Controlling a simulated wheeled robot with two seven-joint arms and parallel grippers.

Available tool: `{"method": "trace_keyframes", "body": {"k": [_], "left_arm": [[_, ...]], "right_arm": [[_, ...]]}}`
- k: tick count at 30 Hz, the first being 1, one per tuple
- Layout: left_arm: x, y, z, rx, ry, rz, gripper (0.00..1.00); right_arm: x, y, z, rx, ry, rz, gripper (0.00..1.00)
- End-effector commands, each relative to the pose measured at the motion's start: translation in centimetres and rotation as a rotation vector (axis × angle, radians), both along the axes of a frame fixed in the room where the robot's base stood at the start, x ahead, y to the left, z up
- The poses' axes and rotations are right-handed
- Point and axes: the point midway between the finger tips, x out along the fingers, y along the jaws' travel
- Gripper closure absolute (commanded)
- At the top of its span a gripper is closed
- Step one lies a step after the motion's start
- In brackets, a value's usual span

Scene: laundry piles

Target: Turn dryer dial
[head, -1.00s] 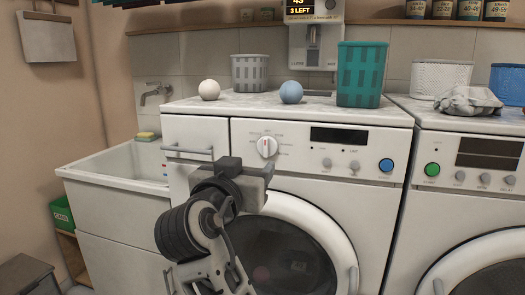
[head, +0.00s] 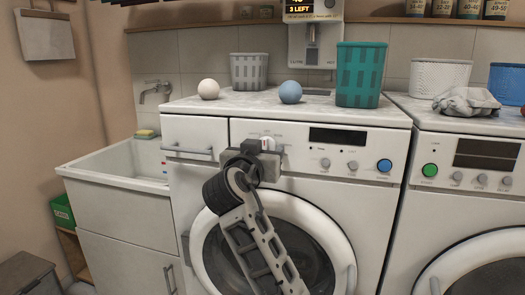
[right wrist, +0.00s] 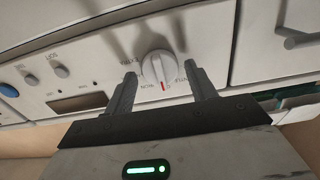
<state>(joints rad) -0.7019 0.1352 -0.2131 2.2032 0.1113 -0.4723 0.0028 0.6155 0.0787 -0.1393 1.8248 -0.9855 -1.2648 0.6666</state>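The white round dial (head: 267,142) is on the control panel of the left front-loading machine (head: 345,165). My right gripper (head: 266,150) is in front of it and hides most of it in the head view. In the right wrist view the dial (right wrist: 157,68) shows upside down, with a red mark at its lower edge in the picture. The right gripper (right wrist: 161,76) is open, one finger on each side of the dial, with a visible gap on both sides. My left gripper is not in view.
A second machine (head: 470,165) stands at the right and a sink (head: 115,165) at the left. On the left machine's top are a white ball (head: 208,89), a blue ball (head: 290,92), a grey basket (head: 249,71) and a teal basket (head: 361,75). A drawer handle (head: 188,151) juts out left of the dial.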

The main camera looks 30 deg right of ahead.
Motion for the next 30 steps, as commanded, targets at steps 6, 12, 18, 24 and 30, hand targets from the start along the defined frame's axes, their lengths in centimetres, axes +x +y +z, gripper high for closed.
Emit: {"method": "trace_keyframes", "body": {"k": [6, 12, 18, 24, 30], "left_arm": [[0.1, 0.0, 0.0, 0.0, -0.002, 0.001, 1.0], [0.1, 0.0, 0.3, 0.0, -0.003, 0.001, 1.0], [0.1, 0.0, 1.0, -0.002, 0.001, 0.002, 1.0], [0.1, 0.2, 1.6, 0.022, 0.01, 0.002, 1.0], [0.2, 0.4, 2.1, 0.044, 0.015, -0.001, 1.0]], "right_arm": [[0.0, 0.0, 0.0, 0.0, 0.0, 0.0, 0.81], [0.0, 0.0, 0.1, -0.014, 0.016, 0.0, 0.81], [0.0, 0.0, 0.3, -0.069, 0.081, -0.001, 0.81], [0.0, 0.0, 0.4, -0.164, 0.193, -0.001, 0.81], [0.0, 0.0, 0.4, -0.269, 0.316, -0.001, 0.81]]}}
